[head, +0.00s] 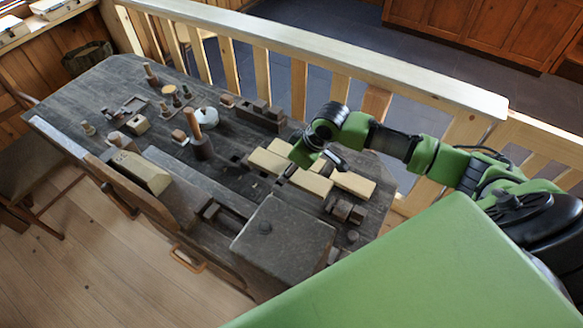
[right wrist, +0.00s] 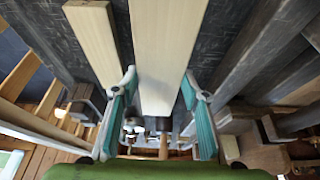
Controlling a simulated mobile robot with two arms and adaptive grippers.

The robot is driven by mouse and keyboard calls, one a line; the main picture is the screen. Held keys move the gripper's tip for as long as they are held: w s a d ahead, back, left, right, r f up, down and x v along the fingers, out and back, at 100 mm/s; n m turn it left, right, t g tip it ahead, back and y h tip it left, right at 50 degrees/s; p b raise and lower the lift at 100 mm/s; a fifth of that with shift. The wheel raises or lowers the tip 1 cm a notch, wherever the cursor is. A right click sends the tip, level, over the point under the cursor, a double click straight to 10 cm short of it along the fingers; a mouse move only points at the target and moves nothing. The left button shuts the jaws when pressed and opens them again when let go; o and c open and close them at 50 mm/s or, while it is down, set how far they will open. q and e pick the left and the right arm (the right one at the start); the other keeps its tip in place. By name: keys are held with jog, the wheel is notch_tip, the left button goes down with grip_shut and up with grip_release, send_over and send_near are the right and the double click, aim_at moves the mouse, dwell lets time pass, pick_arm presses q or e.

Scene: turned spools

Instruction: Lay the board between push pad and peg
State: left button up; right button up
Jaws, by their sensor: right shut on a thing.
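The other board (right wrist: 92,35) lies left of the fingers. A dark block with round parts (head: 345,210) sits by the boards' near right ends. I cannot tell which part is push pad or peg.
A large dark box-like block (head: 283,238) stands at the bench's near side. A mallet-like tool (head: 198,137), a white round pot (head: 206,115) and several small turned pieces cover the left half. A pale wooden railing (head: 330,60) runs behind the bench (head: 232,178).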

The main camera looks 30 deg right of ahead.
aim_at(291, 188)
notch_tip(291, 188, down, 2)
jog(key=shift+f+b, duration=0.15)
jog(key=shift+b, duration=0.85)
jog(key=shift+f+b, duration=0.25)
jog(key=shift+b, duration=0.1)
pick_arm(q)
jog(key=shift+w+a+f+b, duration=0.1)
jog(key=shift+w+a+f, duration=0.15)
jog(key=shift+f, duration=0.4)
jog(key=shift+w+a+f+b, duration=0.15)
jog(key=shift+w+f, duration=0.2)
jog(key=shift+f, duration=0.25)
jog(key=shift+w+a+f+b, duration=0.1)
jog(key=shift+w+a+f, duration=0.15)
jog(key=shift+f, duration=0.4)
pick_arm(e)
jog(key=shift+f, duration=1.65)
pick_arm(q)
jog(key=shift+d+r+p, duration=0.15)
jog(key=shift+r+p, duration=0.3)
jog(key=shift+w, duration=0.1)
pick_arm(e)
jog(key=o, duration=1.3)
jog(key=o, duration=0.4)
jog(key=shift+c, duration=0.2)
pick_arm(q)
jog(key=shift+r, duration=0.1)
pick_arm(e)
jog(key=shift+r, duration=0.1)
